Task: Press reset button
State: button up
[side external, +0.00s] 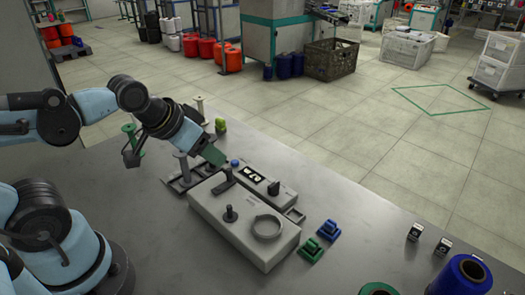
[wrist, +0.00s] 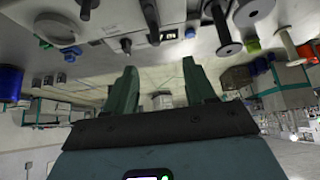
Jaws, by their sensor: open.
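The small control box (side external: 262,184) has a blue button (side external: 235,162) at its left end, a black-and-white display and a black knob (side external: 273,187). I take the blue button as the reset button, but no label is readable. It also shows in the upside-down wrist view (wrist: 190,33). My gripper (side external: 217,156) has green fingers, open and empty in the wrist view (wrist: 161,78). In the side view the fingertips are just left of the blue button, slightly above it. Whether they touch it cannot be told, but a small gap seems to show.
The grey winder box (side external: 245,218) with a black spindle and a grey ring stands in front of the control box. Green (side external: 311,250) and blue (side external: 328,231) blocks lie to its right. A lime-green object (side external: 220,125) stands behind my gripper.

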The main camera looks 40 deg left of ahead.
grip_shut()
dwell(1.3)
